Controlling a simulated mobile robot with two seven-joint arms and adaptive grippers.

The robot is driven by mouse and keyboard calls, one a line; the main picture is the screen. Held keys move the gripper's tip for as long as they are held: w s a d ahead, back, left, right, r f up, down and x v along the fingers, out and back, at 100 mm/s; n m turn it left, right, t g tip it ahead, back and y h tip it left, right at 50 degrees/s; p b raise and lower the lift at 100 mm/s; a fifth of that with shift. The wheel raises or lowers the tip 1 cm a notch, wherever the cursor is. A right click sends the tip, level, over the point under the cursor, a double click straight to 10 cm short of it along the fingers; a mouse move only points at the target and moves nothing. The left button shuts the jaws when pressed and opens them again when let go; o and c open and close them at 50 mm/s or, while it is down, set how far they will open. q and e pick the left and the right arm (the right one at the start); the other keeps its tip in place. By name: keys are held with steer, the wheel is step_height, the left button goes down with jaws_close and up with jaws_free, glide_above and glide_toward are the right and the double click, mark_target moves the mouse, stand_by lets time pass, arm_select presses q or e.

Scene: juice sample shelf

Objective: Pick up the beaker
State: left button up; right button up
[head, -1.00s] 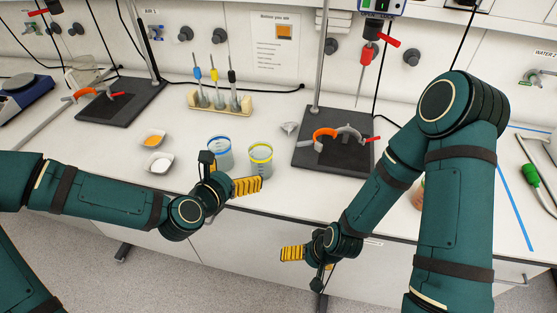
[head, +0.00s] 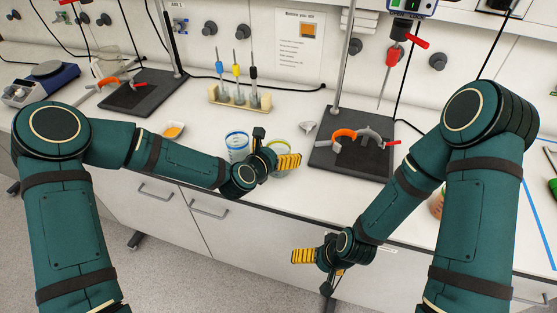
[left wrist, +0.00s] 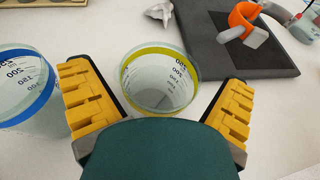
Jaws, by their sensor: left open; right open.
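A beaker with a yellow rim (head: 281,147) stands on the bench, partly hidden behind my left gripper (head: 273,150) in the head view. In the left wrist view the yellow-rimmed beaker (left wrist: 160,80) is upright between the two open yellow fingers, with a gap on each side. A second beaker with a blue rim (head: 237,144) stands to its left; in the left wrist view it is close beside the left finger. My right gripper (head: 316,268) is open and empty, low in front of the bench edge.
A black stand base (head: 330,155) with an orange-and-grey clamp is right of the beakers. A small weighing dish (head: 173,130) with orange powder is to the left. A rack (head: 240,98) stands behind. A small white piece (head: 309,126) lies near the stand.

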arm_select(q)
steer(key=shift+w+d+f, duration=0.1)
steer(key=shift+w+d, duration=0.05)
steer(key=shift+w, duration=0.05)
steer(key=c, duration=1.3)
steer(key=shift+r, duration=0.25)
steer(key=shift+r+p, duration=0.6)
steer(key=shift+r, duration=4.2)
steer(key=shift+r, duration=0.1)
